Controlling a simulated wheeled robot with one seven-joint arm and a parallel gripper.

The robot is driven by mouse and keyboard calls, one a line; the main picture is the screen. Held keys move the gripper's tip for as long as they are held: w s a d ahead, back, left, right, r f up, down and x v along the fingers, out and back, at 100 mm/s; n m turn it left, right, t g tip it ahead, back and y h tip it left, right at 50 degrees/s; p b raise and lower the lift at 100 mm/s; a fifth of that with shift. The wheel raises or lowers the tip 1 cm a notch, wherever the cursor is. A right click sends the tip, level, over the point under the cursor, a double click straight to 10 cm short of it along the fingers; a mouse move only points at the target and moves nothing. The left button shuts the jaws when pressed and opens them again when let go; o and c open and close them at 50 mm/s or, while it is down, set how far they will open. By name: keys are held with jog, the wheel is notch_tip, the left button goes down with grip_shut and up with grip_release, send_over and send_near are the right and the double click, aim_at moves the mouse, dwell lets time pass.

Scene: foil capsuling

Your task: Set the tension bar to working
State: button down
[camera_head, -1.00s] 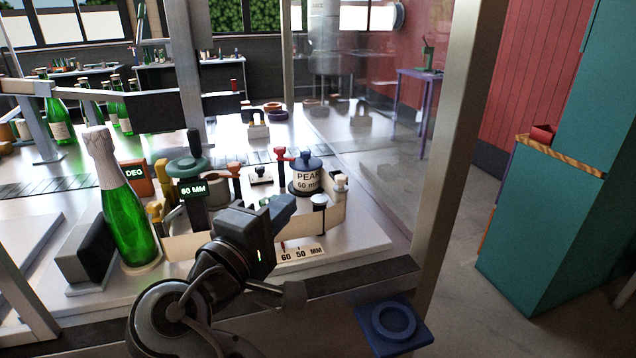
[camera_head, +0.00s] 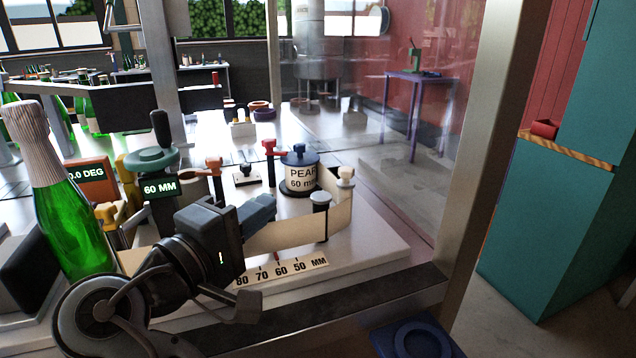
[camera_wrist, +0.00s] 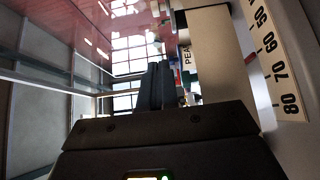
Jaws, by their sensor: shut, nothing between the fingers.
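My gripper (camera_head: 268,207) is shut and empty, with its dark fingers held low over the front of the white machine base. Its fingers also show in the wrist view (camera_wrist: 154,85). No part is labelled as the tension bar, and I cannot tell which one it is. A cream strip (camera_head: 288,236) curves behind and right of my gripper. A grey-capped post (camera_head: 321,205) stands at the strip, with a cream-knobbed post (camera_head: 345,178) behind. A red-topped post (camera_head: 269,152) and an orange-handled post (camera_head: 214,166) stand farther back.
A blue-lidded "PEAR 60 mm" spool (camera_head: 300,178) stands behind the strip. A millimetre scale (camera_head: 281,269) lies in front. A green bottle (camera_head: 72,215) and a "60 MM" display with green handwheel (camera_head: 152,160) stand left. A metal frame post (camera_head: 473,150) rises right.

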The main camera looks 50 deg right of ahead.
aim_at(325, 192)
jog(key=d, duration=0.4)
jog(key=d+p, duration=0.1)
jog(key=d, duration=0.3)
jog(key=s+d+p, duration=0.1)
jog(key=d, duration=0.3)
jog(key=shift+s, duration=0.1)
jog(key=shift+s+d+p, duration=0.35)
jog(key=shift+d, duration=0.15)
